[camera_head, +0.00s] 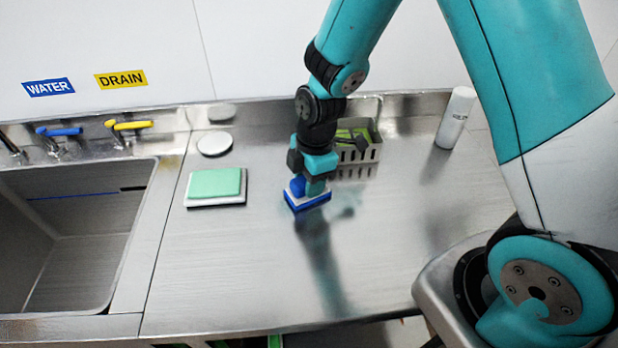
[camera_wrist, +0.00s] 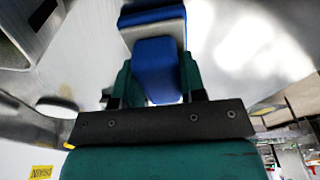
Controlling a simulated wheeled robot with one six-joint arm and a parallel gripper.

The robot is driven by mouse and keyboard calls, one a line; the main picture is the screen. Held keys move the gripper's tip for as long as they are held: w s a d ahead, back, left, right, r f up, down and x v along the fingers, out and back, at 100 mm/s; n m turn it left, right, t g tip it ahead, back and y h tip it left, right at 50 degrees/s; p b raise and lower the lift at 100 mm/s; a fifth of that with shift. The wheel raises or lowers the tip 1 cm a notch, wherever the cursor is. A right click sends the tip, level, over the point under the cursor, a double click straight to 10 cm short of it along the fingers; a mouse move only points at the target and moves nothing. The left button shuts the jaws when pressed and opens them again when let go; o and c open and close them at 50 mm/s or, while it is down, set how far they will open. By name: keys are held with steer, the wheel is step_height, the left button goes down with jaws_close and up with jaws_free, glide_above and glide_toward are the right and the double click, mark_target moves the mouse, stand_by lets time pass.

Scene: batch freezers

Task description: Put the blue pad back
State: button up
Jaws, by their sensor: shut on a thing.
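The blue pad (camera_head: 308,200) has a blue base, a white layer and a blue block-shaped handle. My gripper (camera_head: 312,178) is shut on that handle, pointing down over the steel counter. In the wrist view the blue pad (camera_wrist: 155,55) sits between the two teal fingers of my gripper (camera_wrist: 155,85). The pad is low over the counter in the head view; I cannot tell whether it touches. A green pad on a white base (camera_head: 215,187) lies flat on the counter to the left of it.
A perforated metal basket (camera_head: 360,152) with green and dark items stands behind my gripper. A white bottle (camera_head: 456,118) stands at the back right. A white disc (camera_head: 214,144) lies at the back left. The sink (camera_head: 80,240) opens at the left. The counter's front middle is clear.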

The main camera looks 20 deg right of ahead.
steer(key=shift+f, duration=0.1)
steer(key=o, duration=1)
step_height(320, 180, up, 12)
steer(key=d+b, duration=0.1)
steer(key=s+a+r+m+y, duration=0.1)
steer(key=s+a+r+m, duration=0.1)
steer(key=s, duration=0.4)
steer(key=s+a+r+m+y, duration=0.1)
steer(key=s+a+r+m, duration=0.1)
steer(key=s+r+m, duration=0.2)
steer(key=s+a+r+m, duration=0.1)
steer(key=s+r+m, duration=0.1)
steer(key=s+m, duration=0.4)
steer(key=shift+s+a+r+y, duration=0.2)
steer(key=shift+s, duration=0.45)
steer(key=shift+s+a+r+y, duration=0.2)
steer(key=shift+s, duration=0.45)
